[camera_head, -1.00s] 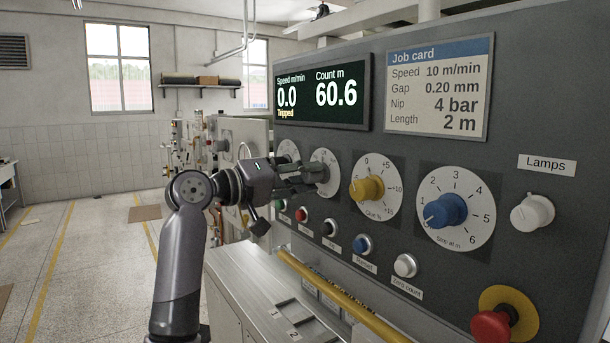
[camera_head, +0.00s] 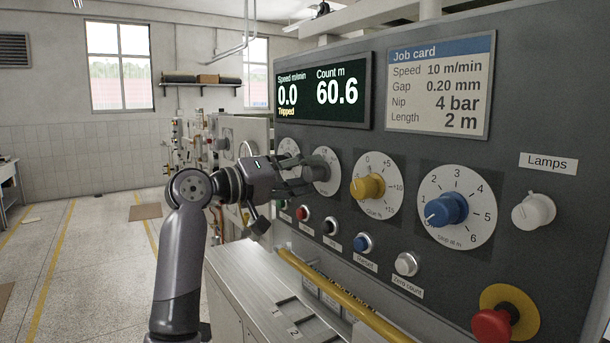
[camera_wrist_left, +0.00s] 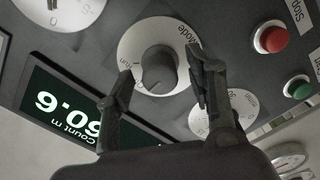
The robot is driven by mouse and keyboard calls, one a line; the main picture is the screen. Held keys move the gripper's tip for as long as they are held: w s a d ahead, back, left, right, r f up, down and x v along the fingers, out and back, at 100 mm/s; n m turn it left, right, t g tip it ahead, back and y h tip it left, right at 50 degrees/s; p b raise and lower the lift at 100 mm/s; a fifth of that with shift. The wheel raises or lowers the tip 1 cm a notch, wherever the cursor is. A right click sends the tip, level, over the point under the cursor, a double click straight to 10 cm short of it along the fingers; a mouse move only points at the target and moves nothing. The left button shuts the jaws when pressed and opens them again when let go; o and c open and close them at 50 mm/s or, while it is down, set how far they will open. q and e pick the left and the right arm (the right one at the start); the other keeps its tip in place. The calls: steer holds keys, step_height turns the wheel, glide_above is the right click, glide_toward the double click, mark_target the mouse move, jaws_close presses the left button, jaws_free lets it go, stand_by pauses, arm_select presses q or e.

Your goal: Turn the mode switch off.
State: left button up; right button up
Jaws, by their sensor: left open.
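The mode switch is a dark grey knob (camera_wrist_left: 158,68) on a round pale dial (camera_wrist_left: 150,35) lettered "Mode" in the left wrist view. In the head view the mode dial (camera_head: 327,160) is partly hidden behind my left gripper (camera_head: 302,174). My left gripper is open. In the left wrist view its two fingers (camera_wrist_left: 160,66) stand apart on either side of the knob, with visible gaps. I cannot tell for sure which mark the knob points at. My right gripper is not in view.
The display (camera_head: 322,90) reads 0.0, 60.6 and "Tripped". A yellow knob (camera_head: 366,187) and blue knob (camera_head: 446,209) stand right of the mode dial. Several push buttons run below, with a red emergency button (camera_head: 492,325) and a yellow rail (camera_head: 340,297).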

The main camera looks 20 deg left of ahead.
arm_select(q)
steer(key=v, duration=1.2)
steer(key=shift+w, duration=0.1)
